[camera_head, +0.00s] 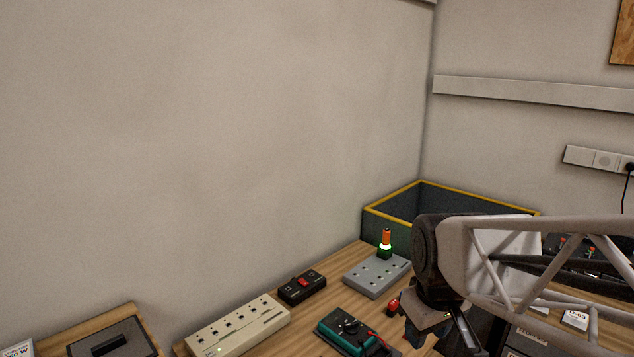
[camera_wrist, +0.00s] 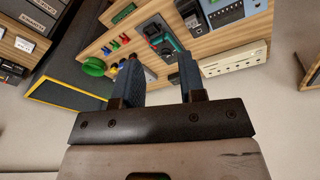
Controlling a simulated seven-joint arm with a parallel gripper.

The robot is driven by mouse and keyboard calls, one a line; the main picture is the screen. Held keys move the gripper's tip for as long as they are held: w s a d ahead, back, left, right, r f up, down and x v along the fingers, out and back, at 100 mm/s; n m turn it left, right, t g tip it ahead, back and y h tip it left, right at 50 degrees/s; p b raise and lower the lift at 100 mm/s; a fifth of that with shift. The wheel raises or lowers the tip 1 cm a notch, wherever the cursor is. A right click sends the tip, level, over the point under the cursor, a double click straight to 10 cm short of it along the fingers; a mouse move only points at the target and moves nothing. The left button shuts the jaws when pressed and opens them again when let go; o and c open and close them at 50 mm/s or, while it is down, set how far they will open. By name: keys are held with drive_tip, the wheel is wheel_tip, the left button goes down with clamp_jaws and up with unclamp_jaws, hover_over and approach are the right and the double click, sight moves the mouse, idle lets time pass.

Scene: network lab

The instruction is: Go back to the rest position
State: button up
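My gripper (camera_head: 440,335) is at the lower right of the head view, over the front of the wooden bench. In the wrist view my gripper (camera_wrist: 160,78) shows two blue-grey fingers standing apart with nothing held between them. The bench and its devices lie beyond the fingertips. My arm hides part of the bench's right side.
A dark bin with a yellow rim (camera_head: 470,195) stands behind my gripper. Space above the bench is clear.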

drive_tip(key=s+m, duration=0.4)
drive_tip(key=s, duration=0.4)
drive_tip(key=shift+s+d, duration=0.35)
drive_tip(key=shift+d, duration=0.1)
drive_tip(key=shift+r, duration=0.1)
drive_tip(key=shift+c, duration=0.3)
